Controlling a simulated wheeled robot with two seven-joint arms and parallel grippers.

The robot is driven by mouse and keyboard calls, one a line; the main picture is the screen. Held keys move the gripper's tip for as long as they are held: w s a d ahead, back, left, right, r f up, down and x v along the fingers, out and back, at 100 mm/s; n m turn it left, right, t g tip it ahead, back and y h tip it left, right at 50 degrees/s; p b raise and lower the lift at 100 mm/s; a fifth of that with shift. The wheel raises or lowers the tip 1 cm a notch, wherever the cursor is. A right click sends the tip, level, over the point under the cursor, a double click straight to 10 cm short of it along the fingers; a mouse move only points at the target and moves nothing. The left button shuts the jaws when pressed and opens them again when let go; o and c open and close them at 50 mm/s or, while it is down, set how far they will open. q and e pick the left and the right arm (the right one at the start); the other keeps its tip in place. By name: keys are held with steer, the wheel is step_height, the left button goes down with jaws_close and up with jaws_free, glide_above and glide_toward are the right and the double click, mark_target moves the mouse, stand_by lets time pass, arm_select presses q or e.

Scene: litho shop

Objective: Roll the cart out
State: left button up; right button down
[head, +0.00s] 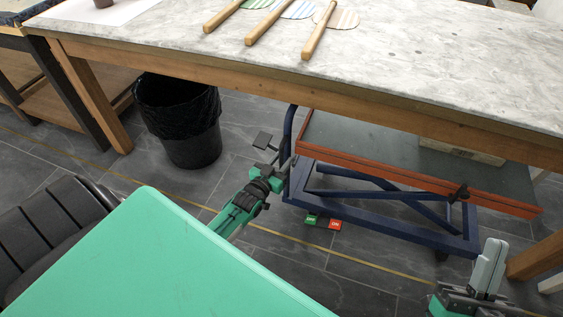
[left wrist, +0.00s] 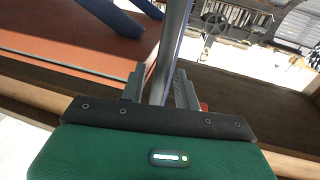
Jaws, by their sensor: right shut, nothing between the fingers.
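The cart (head: 385,152) has an orange-edged platform with a dark grey top on a dark blue frame with crossed legs. It stands under the table, partly hidden by it. A blue upright handle bar rises at its left end. My left gripper (head: 287,167) is at this bar. In the left wrist view the fingers (left wrist: 160,88) stand apart on either side of the bar (left wrist: 172,40), with narrow gaps showing. My right gripper (head: 490,265) is at the lower right, shut and empty, apart from the cart's frame.
A marble-topped table (head: 400,50) with wooden legs spans above the cart. A black bin (head: 190,135) stands left of the cart. A pale box (head: 462,152) rests on the platform. A green and red marker (head: 322,222) is beside the frame.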

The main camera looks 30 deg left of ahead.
arm_select(q)
steer(key=shift+w, duration=0.15)
jaws_close()
